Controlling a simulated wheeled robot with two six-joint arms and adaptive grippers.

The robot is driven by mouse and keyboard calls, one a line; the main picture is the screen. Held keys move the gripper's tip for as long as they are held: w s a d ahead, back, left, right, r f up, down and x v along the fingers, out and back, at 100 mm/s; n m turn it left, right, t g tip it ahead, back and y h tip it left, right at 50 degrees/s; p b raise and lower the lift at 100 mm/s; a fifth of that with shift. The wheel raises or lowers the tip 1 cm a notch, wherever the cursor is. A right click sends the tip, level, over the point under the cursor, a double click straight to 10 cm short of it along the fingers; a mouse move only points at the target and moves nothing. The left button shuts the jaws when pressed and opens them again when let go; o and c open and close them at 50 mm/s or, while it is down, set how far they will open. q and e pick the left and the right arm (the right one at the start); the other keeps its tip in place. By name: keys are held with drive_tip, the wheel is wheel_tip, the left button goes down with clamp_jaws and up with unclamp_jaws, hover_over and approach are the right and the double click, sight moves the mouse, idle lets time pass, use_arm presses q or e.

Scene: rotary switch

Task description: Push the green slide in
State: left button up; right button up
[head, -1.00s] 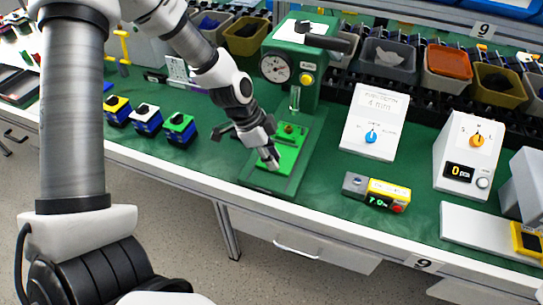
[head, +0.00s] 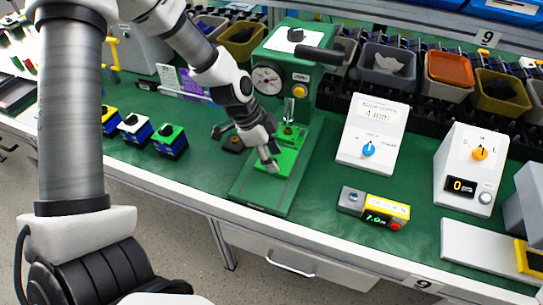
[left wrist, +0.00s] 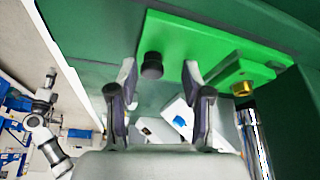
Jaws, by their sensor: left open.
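The bright green slide (head: 290,158) lies on the dark green base of the press (head: 250,192), with bare base in front of it. My left gripper (head: 270,166) points down at the slide's front part in the head view and hides some of it. In the left wrist view, the slide (left wrist: 205,45) carries a black knob (left wrist: 152,66) and a block with a brass fitting (left wrist: 241,88). The left gripper (left wrist: 158,85) is open there, its fingers on either side of the knob. I cannot tell whether they touch it. My right gripper is out of view.
The press dial (head: 267,78) and black lever (head: 318,54) are above and behind the slide. A white box with a blue knob (head: 372,135) and a yellow-grey counter (head: 374,208) are to the right. Several blue blocks (head: 170,141) are to the left.

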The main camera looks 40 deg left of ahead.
use_arm(q)
drive_tip(key=shift+s, duration=0.1)
drive_tip(key=shift+a+r, duration=0.15)
drive_tip(key=shift+r, duration=0.3)
drive_tip(key=shift+s+a+r, duration=0.1)
drive_tip(key=shift+a+r, duration=0.05)
drive_tip(key=shift+a, duration=0.1)
drive_tip(key=s+a, duration=0.1)
drive_tip(key=a, duration=0.2)
drive_tip(key=s+a, duration=0.2)
drive_tip(key=a, duration=0.1)
drive_tip(key=s+a, duration=0.2)
drive_tip(key=shift+a, duration=0.4)
drive_tip(key=shift+s+a, duration=0.35)
drive_tip(key=shift+a, duration=0.3)
drive_tip(key=shift+s, duration=0.1)
